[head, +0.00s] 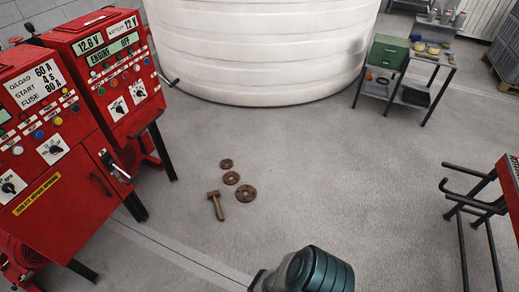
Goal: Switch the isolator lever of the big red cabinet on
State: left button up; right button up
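Two red cabinets stand at the left. The nearer, larger-looking red cabinet (85,205) has a sloped panel with labels, coloured buttons and rotary switches, and is cut by the left edge. A lever with a dark handle and bright metal part (118,170) sticks out from its right side; I cannot tell its on or off position. The farther red cabinet (108,70) shows "ENGINE OFF" and has a thin dark lever (169,81) on its right side. No gripper fingers are in view; only a dark teal part of my own arm shows at the bottom, apart from both cabinets.
A hammer (217,207) and rusty flanges (246,193) lie on the floor. A large white tank (260,50) stands behind. A small table (420,57) with a green box (388,51) is at the back right. A red-and-black frame (487,195) stands at right. The central floor is mostly clear.

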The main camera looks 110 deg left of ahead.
aim_at(124, 173)
jog(key=l+u, duration=0.2)
jog(key=u, duration=4.35)
